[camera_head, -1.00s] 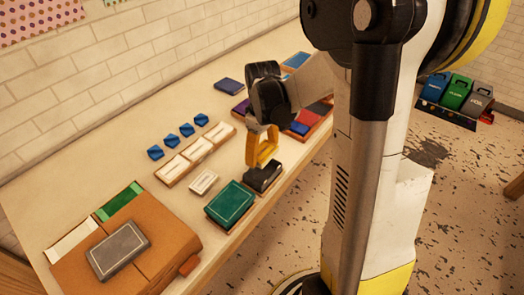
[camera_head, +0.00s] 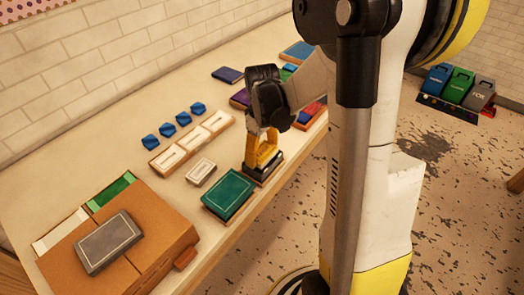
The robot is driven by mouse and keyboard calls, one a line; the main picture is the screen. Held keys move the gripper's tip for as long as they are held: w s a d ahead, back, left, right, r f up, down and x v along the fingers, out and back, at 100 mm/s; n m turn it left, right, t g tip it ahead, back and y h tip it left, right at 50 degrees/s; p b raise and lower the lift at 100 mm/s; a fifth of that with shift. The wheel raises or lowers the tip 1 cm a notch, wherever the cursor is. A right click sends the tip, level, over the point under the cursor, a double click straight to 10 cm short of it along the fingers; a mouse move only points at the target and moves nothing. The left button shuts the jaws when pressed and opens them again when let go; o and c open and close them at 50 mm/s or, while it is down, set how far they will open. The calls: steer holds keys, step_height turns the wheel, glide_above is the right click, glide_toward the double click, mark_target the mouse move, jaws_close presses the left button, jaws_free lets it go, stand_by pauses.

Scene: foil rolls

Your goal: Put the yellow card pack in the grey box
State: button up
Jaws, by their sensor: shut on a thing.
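My gripper (camera_head: 263,158), with a black wrist and yellow fingers, is low over the front part of the table. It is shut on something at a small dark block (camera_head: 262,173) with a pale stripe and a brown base. The held thing is mostly hidden by the fingers. I cannot tell a yellow card pack apart from the yellow fingers. A grey flat box (camera_head: 109,242) with a pale outline lies on a brown case at the near left. A grey bin (camera_head: 481,96) also stands on the floor at the far right. I cannot tell which is the grey box.
A green box (camera_head: 229,195) and a small white box (camera_head: 201,172) lie left of my gripper. A tray with white slots (camera_head: 191,146) and several blue pieces (camera_head: 182,118) are behind. The brown case (camera_head: 160,225) fills the near left. My arm hides part of the right.

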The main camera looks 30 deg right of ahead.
stand_by(0.3)
steer(key=o, duration=1.3)
step_height(320, 180, up, 12)
